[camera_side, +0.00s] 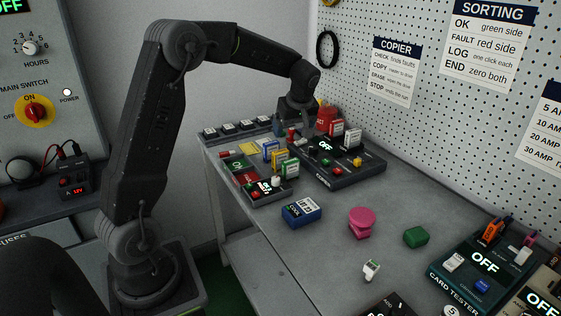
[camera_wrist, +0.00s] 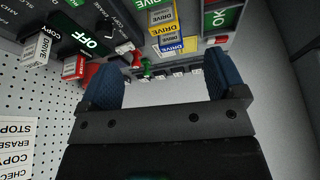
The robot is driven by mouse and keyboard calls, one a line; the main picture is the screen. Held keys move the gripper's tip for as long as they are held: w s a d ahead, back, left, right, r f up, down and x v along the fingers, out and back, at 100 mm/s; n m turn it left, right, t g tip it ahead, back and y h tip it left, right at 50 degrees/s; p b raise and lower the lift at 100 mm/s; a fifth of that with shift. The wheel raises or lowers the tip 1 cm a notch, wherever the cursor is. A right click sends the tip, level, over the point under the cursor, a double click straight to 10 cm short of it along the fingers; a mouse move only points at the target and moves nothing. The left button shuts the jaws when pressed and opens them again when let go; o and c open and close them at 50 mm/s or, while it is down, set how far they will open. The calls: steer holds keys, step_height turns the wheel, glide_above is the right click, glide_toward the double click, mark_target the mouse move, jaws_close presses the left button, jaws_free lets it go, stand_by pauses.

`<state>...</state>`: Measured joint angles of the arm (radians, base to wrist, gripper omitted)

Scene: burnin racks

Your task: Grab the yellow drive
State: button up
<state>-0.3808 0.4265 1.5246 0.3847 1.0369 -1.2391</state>
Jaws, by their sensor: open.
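The yellow drive (camera_side: 278,158) stands in a row between a blue drive (camera_side: 269,148) and a green one (camera_side: 290,168), on a dark unit at the left of the bench. In the wrist view the yellow drive (camera_wrist: 162,21) is at the top centre, with the blue drive (camera_wrist: 176,45) just below it. My gripper (camera_side: 303,130) is over the far end of the bench, beside the copier and apart from the yellow drive. In the wrist view its blue fingertips (camera_wrist: 163,78) are spread wide with nothing held between them.
The copier (camera_side: 350,176), its display reading OFF, stands right of the row with red and white drives. A blue box (camera_side: 301,212), pink knob-shaped object (camera_side: 361,222) and green block (camera_side: 416,237) lie nearer. The card tester (camera_side: 470,273) is at right. A pegboard (camera_side: 425,110) walls the back.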

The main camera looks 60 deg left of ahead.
mark_target(282, 152)
steer(key=shift+n+g, duration=0.3)
steer(key=shift+n, duration=0.4)
steer(key=a+f, duration=0.1)
steer(key=w+a+f, duration=0.1)
steer(key=a+f, duration=0.1)
steer(key=x, duration=0.7)
steer(key=shift+a+x, duration=0.25)
steer(key=shift+x, duration=1.25)
steer(key=shift+a+x, duration=0.25)
steer(key=shift+x, duration=1.2)
steer(key=shift+r, duration=0.2)
steer(key=c, duration=1)
